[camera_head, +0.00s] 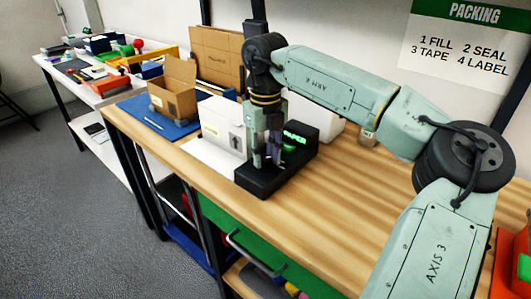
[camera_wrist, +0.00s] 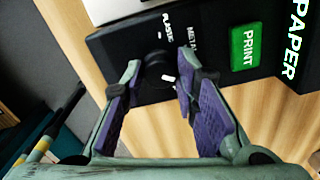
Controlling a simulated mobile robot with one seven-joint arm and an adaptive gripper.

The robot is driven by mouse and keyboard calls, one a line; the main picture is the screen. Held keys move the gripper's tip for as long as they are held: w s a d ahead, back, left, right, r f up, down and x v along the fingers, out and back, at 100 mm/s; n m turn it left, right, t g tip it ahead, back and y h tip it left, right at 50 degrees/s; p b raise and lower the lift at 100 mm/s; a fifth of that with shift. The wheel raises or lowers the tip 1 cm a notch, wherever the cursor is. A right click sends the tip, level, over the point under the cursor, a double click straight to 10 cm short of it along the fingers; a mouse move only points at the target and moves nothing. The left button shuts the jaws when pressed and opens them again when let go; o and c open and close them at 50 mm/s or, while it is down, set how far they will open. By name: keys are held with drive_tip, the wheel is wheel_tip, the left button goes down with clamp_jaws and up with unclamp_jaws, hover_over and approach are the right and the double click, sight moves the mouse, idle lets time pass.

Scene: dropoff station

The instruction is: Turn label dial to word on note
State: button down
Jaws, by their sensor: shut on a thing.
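The black label machine (camera_head: 285,178) sits on the wooden workbench. A white mark shows beside the dial, close to the right finger. My gripper (camera_wrist: 158,62) is shut on the dial, one purple-padded finger on each side. In the head view my gripper (camera_head: 268,150) points down over the machine. I cannot make out the note.
A green PRINT button (camera_wrist: 245,46) lies right of the dial. A white box (camera_head: 222,125) stands behind and left of the machine. An open cardboard box (camera_head: 173,92) stands on a blue mat farther left. The bench right of the machine is mostly clear.

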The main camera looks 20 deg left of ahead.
sight(266, 158)
drive_tip(key=shift+n, duration=0.6)
drive_tip(key=c, duration=1.2)
unclamp_jaws()
drive_tip(key=shift+c, duration=0.2)
drive_tip(key=shift+r, duration=0.1)
wheel_tip(266, 158, up, 12)
